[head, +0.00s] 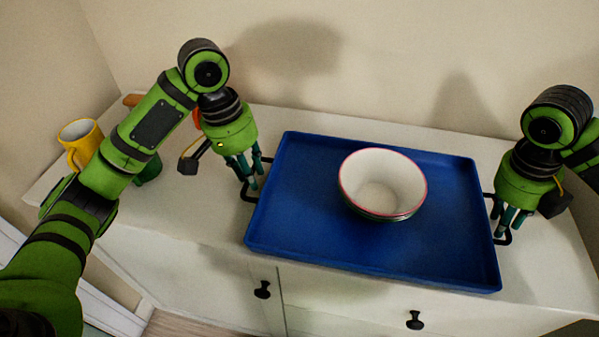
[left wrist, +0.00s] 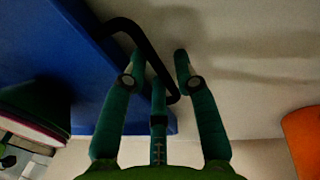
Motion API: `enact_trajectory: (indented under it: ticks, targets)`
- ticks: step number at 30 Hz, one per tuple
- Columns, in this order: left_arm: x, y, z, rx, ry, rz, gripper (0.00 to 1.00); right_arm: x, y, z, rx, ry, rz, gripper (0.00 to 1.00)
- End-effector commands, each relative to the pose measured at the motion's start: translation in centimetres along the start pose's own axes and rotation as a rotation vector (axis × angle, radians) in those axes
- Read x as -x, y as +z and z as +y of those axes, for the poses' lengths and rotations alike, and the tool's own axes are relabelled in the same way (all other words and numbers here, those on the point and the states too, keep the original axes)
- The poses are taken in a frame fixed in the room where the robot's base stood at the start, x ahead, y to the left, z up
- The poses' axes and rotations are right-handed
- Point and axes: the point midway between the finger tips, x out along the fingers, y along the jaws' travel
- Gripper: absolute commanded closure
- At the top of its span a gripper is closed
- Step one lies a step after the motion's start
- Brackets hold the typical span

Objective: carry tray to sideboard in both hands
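The blue tray (head: 310,235) lies flat on a white cabinet top, with a dark handle at each end. A white bowl (head: 383,185) with a red rim stands on it, right of the middle. My left gripper (head: 248,180) points down at the tray's left handle (left wrist: 155,60). In the left wrist view its fingers (left wrist: 159,62) are spread apart, with the handle passing between them. My right gripper (head: 507,225) points down at the right handle (head: 506,237), its fingers apart; their exact contact with the handle is hard to see.
The white cabinet (head: 200,220) has dark knobs on its front and a wall behind it. A yellow mug (head: 80,140) stands at the left end, partly beside my left arm. A green object (head: 149,168) and an orange thing (left wrist: 304,138) are close to my left arm.

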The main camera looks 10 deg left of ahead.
Motion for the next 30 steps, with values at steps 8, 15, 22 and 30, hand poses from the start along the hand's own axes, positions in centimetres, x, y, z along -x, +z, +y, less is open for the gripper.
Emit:
enact_trajectory:
  ticks: [8,15,22,30]
  targets:
    - [0.1,0.0,0.1,-0.002,0.004,0.0,0.61,0.1,0.0,0.1,0.002,0.004,-0.002,0.61]
    - [1.9,-0.1,0.1,-0.002,0.003,0.005,0.61,0.2,0.0,0.2,0.003,0.006,-0.003,0.61]
    - [6.6,-0.1,0.1,-0.001,0.002,0.008,0.61,0.1,0.0,0.2,0.004,0.006,-0.003,0.61]
    - [10.8,0.0,0.1,0.0,0.003,0.004,0.61,0.1,0.0,0.2,0.004,0.006,-0.003,0.61]
